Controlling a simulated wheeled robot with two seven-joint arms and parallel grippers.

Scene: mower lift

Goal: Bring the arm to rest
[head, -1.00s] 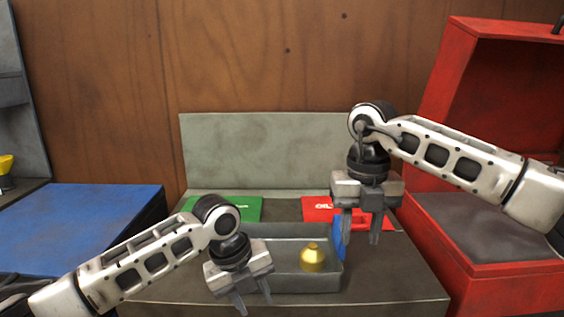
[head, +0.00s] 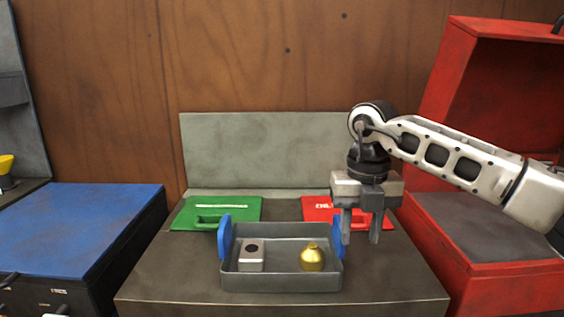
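My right arm reaches in from the right, and my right gripper (head: 360,240) points down over the right end of a grey tray (head: 282,284). Its two fingers are apart with nothing seen between them, and they partly hide the tray's right blue handle. The tray's left blue handle (head: 225,240) is in plain view. A silver block with a dark round top mark (head: 251,262) and a gold rounded piece (head: 312,262) sit in the tray. My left arm and gripper are not in view.
A green case (head: 215,213) and a red case (head: 318,209) lie behind the tray on the dark bench (head: 160,285). A blue-topped cabinet (head: 75,220) stands at left. A large open red box (head: 520,270) stands at right, under my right arm.

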